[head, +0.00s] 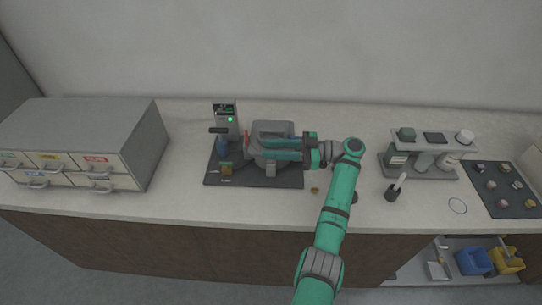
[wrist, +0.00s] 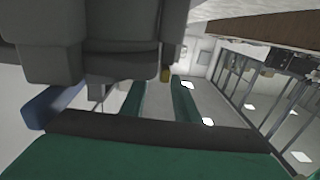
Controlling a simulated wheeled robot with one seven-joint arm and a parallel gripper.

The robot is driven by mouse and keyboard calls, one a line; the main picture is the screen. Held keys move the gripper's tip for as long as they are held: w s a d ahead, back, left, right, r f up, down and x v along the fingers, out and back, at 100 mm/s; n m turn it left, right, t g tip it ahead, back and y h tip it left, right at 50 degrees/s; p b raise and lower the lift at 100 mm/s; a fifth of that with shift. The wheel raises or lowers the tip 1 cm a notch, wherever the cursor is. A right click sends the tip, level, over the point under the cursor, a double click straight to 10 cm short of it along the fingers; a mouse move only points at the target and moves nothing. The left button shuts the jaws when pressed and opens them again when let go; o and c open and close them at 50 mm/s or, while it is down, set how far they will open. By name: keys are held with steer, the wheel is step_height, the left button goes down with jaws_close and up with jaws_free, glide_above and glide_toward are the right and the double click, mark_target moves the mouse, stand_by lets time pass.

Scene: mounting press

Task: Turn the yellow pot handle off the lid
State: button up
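The grey mounting press (head: 272,130) stands on a dark mat on the counter. My gripper (head: 264,149) reaches in from the right, low across the front of the press, with its fingers pointing left. In the wrist view my two green fingers (wrist: 158,96) are apart with a gap between them, and nothing is visibly held. A small yellow piece (wrist: 165,75), possibly the pot handle, shows near the fingertips, under the dark grey press body (wrist: 120,45). I cannot tell whether a finger touches it. The lid cannot be made out; my arm and gripper cover part of the press.
A drawer cabinet (head: 85,140) is at far left. A bottle rack (head: 425,160) and brush holder (head: 392,193) stand right. A small brass piece (head: 315,190) lies near the front.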

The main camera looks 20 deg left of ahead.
steer(key=s+d+r, duration=0.4)
steer(key=s+r, duration=0.7)
steer(key=s, duration=0.2)
steer(key=shift+s, duration=0.3)
steer(key=shift+w, duration=0.1)
